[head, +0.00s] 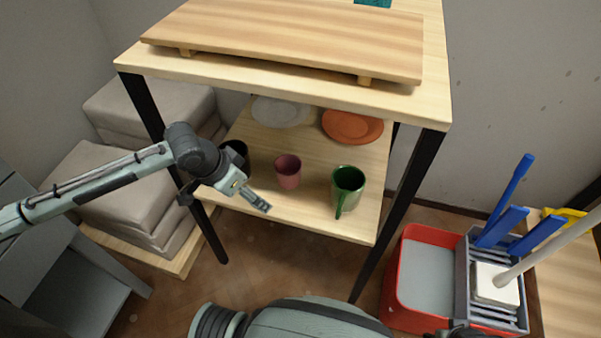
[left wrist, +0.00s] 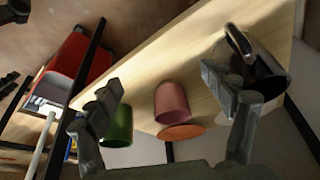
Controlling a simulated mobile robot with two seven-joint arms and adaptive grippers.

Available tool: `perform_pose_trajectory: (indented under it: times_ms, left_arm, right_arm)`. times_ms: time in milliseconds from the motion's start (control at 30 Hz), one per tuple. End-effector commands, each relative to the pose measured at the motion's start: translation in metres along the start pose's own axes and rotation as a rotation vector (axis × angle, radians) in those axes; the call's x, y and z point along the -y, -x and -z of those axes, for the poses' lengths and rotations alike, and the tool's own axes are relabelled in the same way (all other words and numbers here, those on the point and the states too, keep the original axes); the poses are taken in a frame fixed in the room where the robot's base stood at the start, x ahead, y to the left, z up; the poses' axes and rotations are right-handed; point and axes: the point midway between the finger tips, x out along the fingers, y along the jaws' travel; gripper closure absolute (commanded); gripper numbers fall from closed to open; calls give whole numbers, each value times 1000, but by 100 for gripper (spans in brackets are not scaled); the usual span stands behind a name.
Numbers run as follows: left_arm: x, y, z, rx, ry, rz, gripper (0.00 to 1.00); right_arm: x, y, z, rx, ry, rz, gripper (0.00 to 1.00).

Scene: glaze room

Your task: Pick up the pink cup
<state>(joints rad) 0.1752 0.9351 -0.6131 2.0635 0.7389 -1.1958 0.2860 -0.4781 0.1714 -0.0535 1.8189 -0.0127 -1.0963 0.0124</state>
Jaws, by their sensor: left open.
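The pink cup (head: 288,171) stands upright on the lower shelf (head: 310,222) of the wooden rack, between a black cup (head: 237,154) and a green mug (head: 348,187). My left gripper (head: 262,206) is at the front edge of this shelf, in front of the pink cup and apart from it. In the left wrist view the open, empty fingers (left wrist: 165,86) spread to either side of the pink cup (left wrist: 173,103), which lies beyond them. My right gripper is not in view.
A grey plate (head: 281,110) and an orange plate (head: 352,126) lie behind the cups. The upper shelf, with a wooden board (head: 290,38), overhangs them. Black legs flank the rack. A red mop bucket (head: 402,285) stands at the right, stacked grey blocks (head: 130,185) at the left.

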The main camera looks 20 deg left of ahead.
Motion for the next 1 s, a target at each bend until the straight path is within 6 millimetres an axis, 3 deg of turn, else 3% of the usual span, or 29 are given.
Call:
perform_pose_trajectory:
  times_ms: [200, 400, 700, 1000]
  left_arm:
    - [-1, -18, 48, -7, 0, -1, 19]
    - [-1, -32, 80, -4, 0, 0, 19]
    - [-2, -41, 102, -5, -1, -1, 19]
    - [-1, -87, 100, -2, -1, 0, 19]
  right_arm:
    - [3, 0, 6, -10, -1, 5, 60]
    - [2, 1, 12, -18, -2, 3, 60]
    - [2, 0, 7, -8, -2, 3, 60]
    - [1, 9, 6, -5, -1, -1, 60]
